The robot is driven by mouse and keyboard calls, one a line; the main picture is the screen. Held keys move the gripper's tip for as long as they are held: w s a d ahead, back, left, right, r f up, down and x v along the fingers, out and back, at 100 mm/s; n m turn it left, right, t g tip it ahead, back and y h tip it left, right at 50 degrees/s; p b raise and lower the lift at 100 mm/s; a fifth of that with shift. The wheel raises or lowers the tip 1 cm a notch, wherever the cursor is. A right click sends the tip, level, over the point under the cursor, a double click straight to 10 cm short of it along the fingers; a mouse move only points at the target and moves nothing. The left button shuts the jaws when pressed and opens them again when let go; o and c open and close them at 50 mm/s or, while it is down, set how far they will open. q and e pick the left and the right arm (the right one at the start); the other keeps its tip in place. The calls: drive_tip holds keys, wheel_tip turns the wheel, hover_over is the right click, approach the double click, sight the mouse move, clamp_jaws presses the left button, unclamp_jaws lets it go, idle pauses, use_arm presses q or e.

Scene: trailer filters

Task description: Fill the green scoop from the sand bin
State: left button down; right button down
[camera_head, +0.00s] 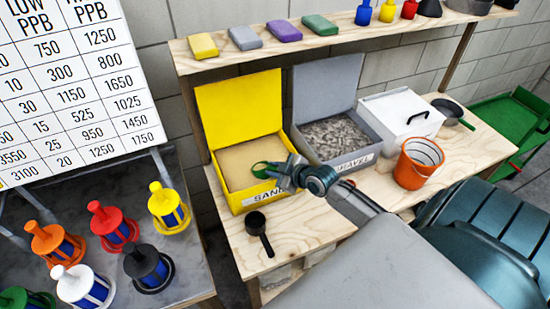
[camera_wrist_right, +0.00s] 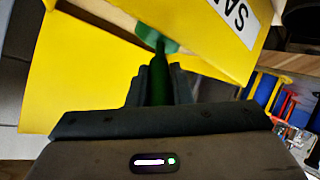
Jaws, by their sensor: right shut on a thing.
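The yellow sand bin (camera_head: 209,168) stands open on the wooden bench with its lid tilted up behind it. Tan sand (camera_head: 243,156) fills it. My right gripper (camera_head: 286,172) is at the bin's right front side, shut on the handle of the green scoop (camera_head: 262,170). The scoop's head is over the sand, near the front wall; I cannot tell whether it touches the sand or holds any. In the right wrist view, the dark green handle (camera_wrist_right: 159,78) sits between the fingers and the head (camera_wrist_right: 150,35) is partly hidden by the bin's yellow wall. My left gripper is not in view.
A grey gravel bin (camera_head: 372,128) stands right of the sand bin. A black scoop (camera_head: 256,222) lies in front. An orange bucket (camera_head: 418,165), a white box (camera_head: 395,110) and a dark pan (camera_head: 450,108) are further right. Several coloured filters (camera_head: 112,225) stand on the left table. A shelf (camera_head: 290,45) runs above.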

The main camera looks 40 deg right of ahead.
drive_tip(key=shift+w+d+r+b, duration=0.15)
drive_tip(key=shift+w+b, duration=0.1)
drive_tip(key=shift+w, duration=0.35)
drive_tip(key=shift+w+d+f+b, duration=0.1)
drive_tip(key=shift+w+b, duration=0.2)
drive_tip(key=shift+w, duration=0.25)
drive_tip(key=shift+w+d+r+b, duration=0.15)
drive_tip(key=shift+w+b, duration=0.1)
drive_tip(key=shift+w, duration=0.35)
drive_tip(key=shift+s+f, duration=0.1)
drive_tip(key=shift+s, duration=0.1)
drive_tip(key=shift+s+a+p, duration=0.2)
drive_tip(key=shift+s+p, duration=0.25)
drive_tip(key=shift+s, duration=0.3)
drive_tip(key=shift+s+a+p, duration=0.2)
drive_tip(key=shift+s+p, duration=0.25)
drive_tip(key=shift+s, duration=0.25)
drive_tip(key=shift+s+a+r+p, duration=0.1)
drive_tip(key=shift+s+r+p, duration=0.05)
drive_tip(key=shift+r+p, duration=1.4)
drive_tip(key=shift+s+d+r+p, duration=0.1)
drive_tip(key=shift+s+r+p, duration=0.1)
drive_tip(key=shift+r+p, duration=1.3)
drive_tip(key=shift+s+a+r+p, duration=0.15)
drive_tip(key=shift+r+p, duration=0.95)
drive_tip(key=shift+r, duration=0.8)
drive_tip(key=shift+f, duration=0.1)
